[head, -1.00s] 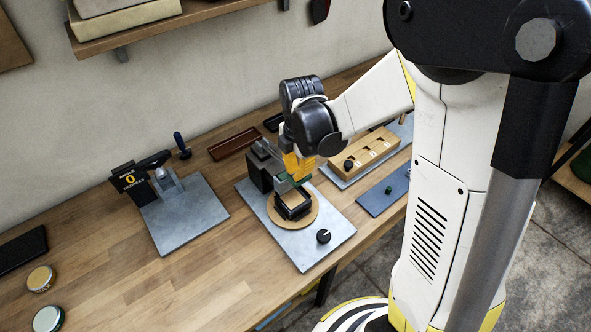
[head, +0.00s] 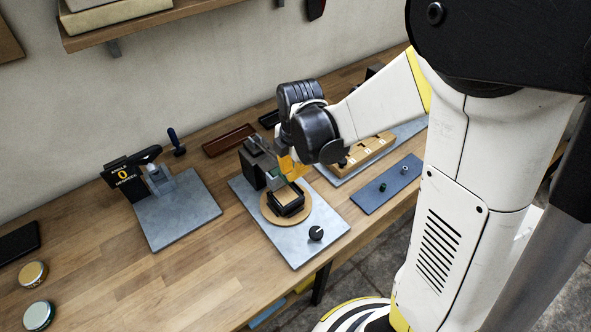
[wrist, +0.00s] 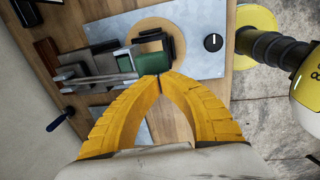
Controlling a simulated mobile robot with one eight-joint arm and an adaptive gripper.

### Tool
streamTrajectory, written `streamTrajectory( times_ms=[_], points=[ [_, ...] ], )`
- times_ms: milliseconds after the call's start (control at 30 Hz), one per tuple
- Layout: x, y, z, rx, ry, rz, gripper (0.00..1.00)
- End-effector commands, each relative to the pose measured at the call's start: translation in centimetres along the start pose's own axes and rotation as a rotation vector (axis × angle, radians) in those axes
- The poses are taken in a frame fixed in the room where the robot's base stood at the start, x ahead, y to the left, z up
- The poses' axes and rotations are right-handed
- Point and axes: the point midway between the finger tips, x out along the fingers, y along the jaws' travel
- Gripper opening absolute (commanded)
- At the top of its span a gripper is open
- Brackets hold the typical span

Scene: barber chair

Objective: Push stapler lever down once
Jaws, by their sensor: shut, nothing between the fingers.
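The likeliest stapler is the fixture on the middle grey plate (head: 296,257): a dark upright body (head: 251,168), a grey bar, a green end piece (head: 273,174) and a black block (head: 286,204) on a round wooden disc (head: 305,208). I cannot tell for sure which part is its lever. My gripper (head: 291,171) has yellow fingers, shut and empty, just right of the green piece in the head view. In the wrist view its fingertips (wrist: 159,76) meet close beside the green piece (wrist: 149,62); whether they touch it is unclear. My fingers partly hide the bar.
Left stands another plate (head: 178,220) with a lever fixture and an angle sign (head: 122,176). A wooden block (head: 368,152) and a blue plate (head: 387,185) lie right. Two round tins (head: 34,273) stand front left. The wooden table between them is clear.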

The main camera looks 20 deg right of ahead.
Motion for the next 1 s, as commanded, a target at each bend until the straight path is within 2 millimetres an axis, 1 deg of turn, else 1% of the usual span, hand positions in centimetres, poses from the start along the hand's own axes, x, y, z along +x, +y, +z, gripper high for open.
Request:
streamTrajectory(
  times_ms=[33, 200, 300, 400, 500, 600, 1000],
  points=[
    [-1.8, 0.1, -0.2, -0.001, 0.000, 0.000, 0.00],
    [-5.6, -0.4, -0.1, 0.001, 0.000, 0.000, 0.00],
    [-7.5, -0.5, -0.1, 0.000, 0.000, 0.000, 0.00],
    [-8.9, -0.7, -0.1, 0.000, 0.000, 0.000, 0.00],
    [-9.8, -0.7, -0.1, 0.000, 0.000, 0.001, 0.00],
    [-10.2, -0.8, -0.1, 0.000, 0.000, 0.001, 0.00],
    [-10.3, -0.8, -0.1, 0.000, 0.000, 0.001, 0.00]
  ],
)
